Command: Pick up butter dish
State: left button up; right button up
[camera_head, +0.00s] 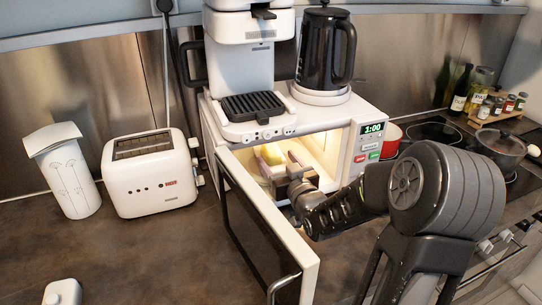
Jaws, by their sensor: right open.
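The microwave (339,149) stands open, and its inside is lit. A pale yellow and white thing (270,154) sits inside; it looks like the butter dish, but it is small and partly hidden by my gripper, so I cannot be sure. My right gripper (281,170) reaches through the opening from the right. Its jaws are open and close to the pale thing; I cannot tell whether they touch it or stand around it. My left gripper is not in view.
The microwave door (262,230) hangs open toward the front left, beside my right arm. A coffee machine (240,65) and black kettle (324,48) stand on top. A toaster (150,172), white canister (66,170) and small white object (62,292) are left. Counter between is clear.

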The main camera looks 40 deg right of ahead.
jog(key=x, duration=0.4)
jog(key=shift+w+d+f+p, duration=0.1)
jog(key=shift+f+p, duration=0.1)
jog(key=shift+p, duration=0.2)
grip_shut()
dwell(0.7)
jog(key=shift+r, duration=0.1)
